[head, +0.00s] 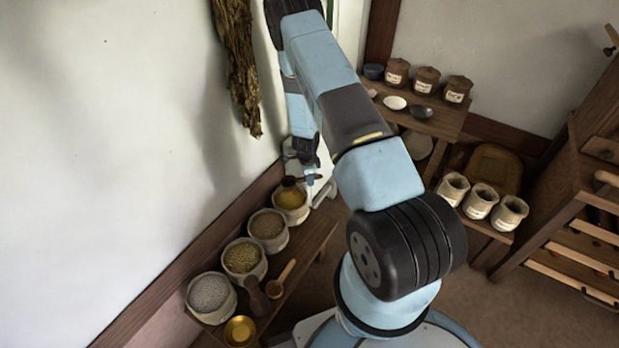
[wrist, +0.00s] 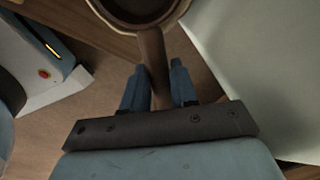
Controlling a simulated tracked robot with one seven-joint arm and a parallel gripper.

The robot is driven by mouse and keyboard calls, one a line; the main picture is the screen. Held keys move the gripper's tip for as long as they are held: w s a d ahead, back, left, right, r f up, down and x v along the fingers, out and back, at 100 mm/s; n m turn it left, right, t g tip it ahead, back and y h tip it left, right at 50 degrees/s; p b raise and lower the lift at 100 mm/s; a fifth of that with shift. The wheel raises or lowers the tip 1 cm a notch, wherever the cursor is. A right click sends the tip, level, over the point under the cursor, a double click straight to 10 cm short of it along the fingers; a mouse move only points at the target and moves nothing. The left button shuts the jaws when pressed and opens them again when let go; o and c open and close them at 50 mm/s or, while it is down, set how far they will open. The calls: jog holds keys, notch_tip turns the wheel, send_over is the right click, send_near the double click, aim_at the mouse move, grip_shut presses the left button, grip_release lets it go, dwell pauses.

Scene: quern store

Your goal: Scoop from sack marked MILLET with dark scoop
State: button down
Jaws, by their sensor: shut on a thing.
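My gripper (head: 312,179) is shut on the handle of a brown scoop (wrist: 152,55), whose bowl is cut by the top edge of the wrist view. In the head view the held scoop (head: 290,181) is over the farthest sack (head: 291,215), which holds yellow-orange grain. I cannot tell whether its bowl touches the grain. Three more open sacks stand in the row: brown grain (head: 268,240), greenish-yellow grain (head: 243,278) and grey grain (head: 212,314). No marking on the sacks is legible, so I cannot tell which is MILLET.
A dark brown scoop-like tool (head: 258,298) and a lighter wooden scoop (head: 280,280) lie beside the sacks, with a brass bowl (head: 240,331) at the near end. Labelled jars (head: 427,80) and pots (head: 480,202) stand right. The wall (head: 120,120) is close behind the sacks.

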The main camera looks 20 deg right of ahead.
jog(key=t+h, duration=0.2)
jog(key=h, duration=0.1)
jog(key=t+h, duration=0.1)
jog(key=h, duration=0.1)
jog(key=shift+s+a+r, duration=0.25)
jog(key=shift+a, duration=0.1)
jog(key=t+h, duration=0.2)
jog(key=h, duration=0.1)
jog(key=t+h, duration=0.1)
jog(key=shift+s+a+r, duration=0.15)
jog(key=shift+a+r, duration=0.05)
jog(key=shift+r, duration=0.1)
send_over(307, 198)
jog(key=shift+f, duration=3.45)
jog(key=shift+f+g+y, duration=0.35)
jog(key=shift+g+y, duration=0.05)
jog(key=shift+y, duration=0.3)
jog(key=shift+f+g+y, duration=0.3)
jog(key=shift+g+y, duration=0.1)
jog(key=shift+y, duration=0.3)
jog(key=shift+w+d+r+g+y, duration=0.3)
jog(key=shift+r+g+y, duration=0.55)
jog(key=shift+y, duration=0.35)
jog(key=shift+w+d+r+g+y, duration=0.15)
jog(key=shift+d+r+g+y, duration=0.15)
jog(key=shift+r+g+y, duration=0.7)
jog(key=shift+w+d+r+g+y, duration=0.3)
jog(key=shift+r+g+y, duration=0.35)
jog(key=shift+y, duration=0.75)
